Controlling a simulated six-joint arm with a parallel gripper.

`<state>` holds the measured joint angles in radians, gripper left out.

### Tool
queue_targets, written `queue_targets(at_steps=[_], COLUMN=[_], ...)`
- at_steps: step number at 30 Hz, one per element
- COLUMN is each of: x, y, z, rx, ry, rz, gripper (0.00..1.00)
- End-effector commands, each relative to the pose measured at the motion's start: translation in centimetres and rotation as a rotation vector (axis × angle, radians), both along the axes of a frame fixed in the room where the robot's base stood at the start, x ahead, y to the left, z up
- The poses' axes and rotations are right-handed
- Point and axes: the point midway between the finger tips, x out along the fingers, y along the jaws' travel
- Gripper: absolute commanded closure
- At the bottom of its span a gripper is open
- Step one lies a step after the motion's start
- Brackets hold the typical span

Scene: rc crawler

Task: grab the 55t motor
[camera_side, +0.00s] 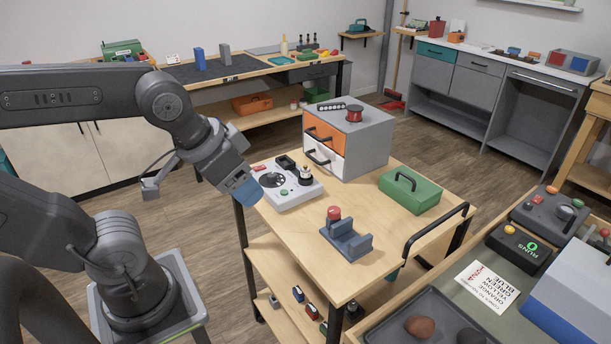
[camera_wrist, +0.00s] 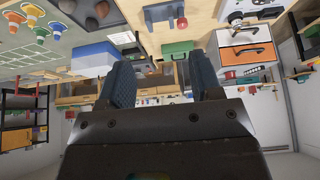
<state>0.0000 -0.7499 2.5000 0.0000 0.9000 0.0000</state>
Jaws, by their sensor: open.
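My gripper (camera_side: 243,190) is above the floor at the left edge of the wooden cart (camera_side: 380,262), with blue pads on its fingers. In the wrist view my gripper (camera_wrist: 161,78) shows two blue fingers spread apart with nothing between them. I cannot tell for sure which thing is the 55t motor. Several small dark items with coloured parts, possibly motors (camera_side: 310,311), lie on the cart's lower shelf, well below and to the right of my gripper. No label on them is readable.
The cart top holds a white device (camera_side: 290,194), a grey drawer box (camera_side: 370,145), a green toolbox (camera_side: 411,190) and a blue-grey vise (camera_side: 347,242) with a red part. A black handle (camera_side: 433,228) rises at its right edge. A workbench with a dark tray (camera_side: 425,302) stands front right.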

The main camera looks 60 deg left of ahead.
Motion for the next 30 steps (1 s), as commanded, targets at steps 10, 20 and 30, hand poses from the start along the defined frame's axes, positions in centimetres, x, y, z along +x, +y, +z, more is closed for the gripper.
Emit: queue_targets(at_steps=[10,20,30], x=[3.2,14.6,24.1], y=[1.2,7.8,17.7], z=[1.5,2.6,-2.7], rx=[-0.013,-0.069,-0.139], ry=[0.057,0.239,0.412], rz=[0.075,0.328,0.579], gripper=[0.41,0.41,0.41])
